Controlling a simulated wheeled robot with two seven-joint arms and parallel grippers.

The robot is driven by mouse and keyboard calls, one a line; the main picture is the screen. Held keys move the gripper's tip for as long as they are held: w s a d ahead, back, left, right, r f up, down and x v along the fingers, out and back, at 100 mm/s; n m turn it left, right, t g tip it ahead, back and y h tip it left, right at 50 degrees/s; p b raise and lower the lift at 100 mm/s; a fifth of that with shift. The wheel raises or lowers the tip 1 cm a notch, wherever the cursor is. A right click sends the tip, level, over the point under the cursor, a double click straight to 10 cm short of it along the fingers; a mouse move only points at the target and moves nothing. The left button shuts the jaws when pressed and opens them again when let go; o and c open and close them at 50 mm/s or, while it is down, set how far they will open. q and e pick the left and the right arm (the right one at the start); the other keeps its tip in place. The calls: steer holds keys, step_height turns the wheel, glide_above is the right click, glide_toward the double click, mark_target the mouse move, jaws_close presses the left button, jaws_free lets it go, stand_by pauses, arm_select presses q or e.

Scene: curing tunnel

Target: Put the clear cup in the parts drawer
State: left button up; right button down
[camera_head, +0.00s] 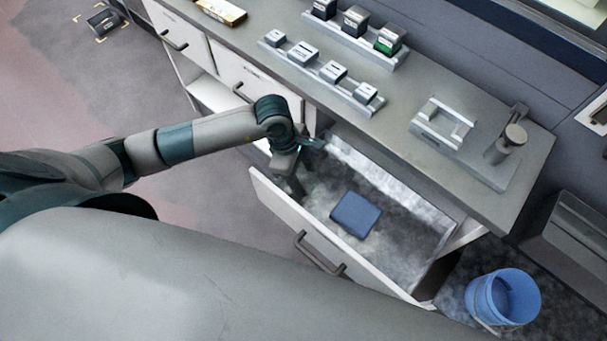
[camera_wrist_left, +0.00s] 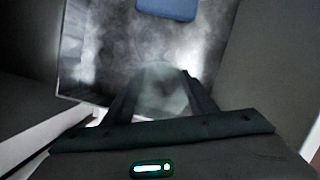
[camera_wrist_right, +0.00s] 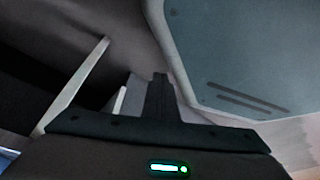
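The parts drawer (camera_head: 398,290) is pulled open below the counter. My left gripper (camera_head: 292,188) reaches down into its left end. In the left wrist view, the clear cup (camera_wrist_left: 163,88) shows as a pale see-through round shape between the two fingers of my left gripper (camera_wrist_left: 163,98). The fingers lie against its sides, and the drawer floor shows beyond it. Whether the cup touches the floor I cannot tell. In the head view the cup is hidden or too faint to see. My right gripper (camera_wrist_right: 160,95) shows its fingers together, with nothing between them.
A dark blue flat block (camera_head: 355,215) lies in the middle of the drawer. The drawer floor right of it is clear. The counter (camera_head: 390,130) overhangs the drawer's back and carries racks of small blocks. A blue bucket (camera_head: 503,297) stands on the floor at right.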

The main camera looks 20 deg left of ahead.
arm_select(q)
steer(key=o, duration=0.3)
steer(key=shift+r, duration=0.2)
steer(key=b+v, duration=0.1)
steer(key=v, duration=1)
steer(key=shift+a+r+b, duration=0.1)
steer(key=shift+r+b, duration=0.2)
steer(key=shift+b, duration=0.1)
steer(key=shift+r, duration=0.1)
arm_select(e)
steer(key=shift+t+y, duration=0.4)
steer(key=shift+t, duration=0.3)
steer(key=w+a, duration=0.1)
steer(key=w+r, duration=0.1)
steer(key=w+a, duration=0.1)
steer(key=w, duration=0.1)
steer(key=shift+w+a+r, duration=0.1)
steer(key=shift+a+r, duration=0.05)
steer(key=shift+a, duration=0.15)
steer(key=shift+w, duration=0.2)
